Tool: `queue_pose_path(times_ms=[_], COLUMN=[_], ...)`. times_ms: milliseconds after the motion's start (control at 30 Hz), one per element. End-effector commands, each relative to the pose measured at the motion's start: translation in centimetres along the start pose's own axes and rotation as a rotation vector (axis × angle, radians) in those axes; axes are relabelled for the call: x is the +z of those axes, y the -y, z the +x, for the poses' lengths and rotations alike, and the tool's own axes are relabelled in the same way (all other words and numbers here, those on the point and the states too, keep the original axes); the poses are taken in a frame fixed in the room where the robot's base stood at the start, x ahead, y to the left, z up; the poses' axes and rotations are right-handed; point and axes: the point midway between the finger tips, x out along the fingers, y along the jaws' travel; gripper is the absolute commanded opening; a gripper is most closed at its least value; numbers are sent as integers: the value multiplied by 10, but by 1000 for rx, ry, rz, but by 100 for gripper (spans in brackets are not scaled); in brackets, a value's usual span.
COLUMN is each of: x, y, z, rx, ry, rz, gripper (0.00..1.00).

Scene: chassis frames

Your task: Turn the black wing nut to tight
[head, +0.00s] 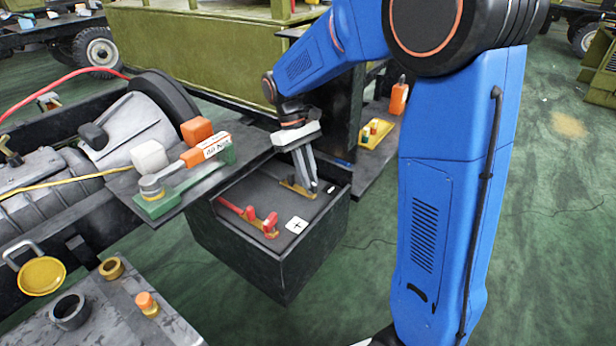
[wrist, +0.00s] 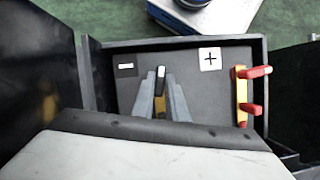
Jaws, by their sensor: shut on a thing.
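The open black box (head: 318,240) holds the black wing nut (wrist: 160,86) near its minus label (wrist: 125,66). The nut shows as a narrow dark piece with yellow below it in the wrist view, and the fingers hide most of it. My gripper (head: 309,190) points down into the box, and its two grey fingers are shut on the nut, one on each side; they also show in the wrist view (wrist: 161,92). A yellow bar (head: 295,187) lies by the fingertips. How far the nut is turned cannot be told.
A red two-winged part (head: 271,222) on a yellow bar stands near the plus label (head: 297,225). The box walls surround the fingers. A dark shelf left of the box holds an orange-and-green tool (head: 190,170) and a white cube (head: 149,157).

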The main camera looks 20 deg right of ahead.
Motion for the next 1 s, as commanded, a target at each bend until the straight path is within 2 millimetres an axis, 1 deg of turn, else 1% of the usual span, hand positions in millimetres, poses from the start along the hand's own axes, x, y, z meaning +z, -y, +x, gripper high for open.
queue_pose_path(times_ms=[200, 400, 600, 1000], x=[0, 0, 0, 0], y=[-2, -2, -2, -2], z=[-1, -1, -1, -1], rx=[-53, -82, -93, -95], ry=[-2, -2, -2, -3], rz=[127, 197, 226, 230], gripper=[0, 0, 0, 0])
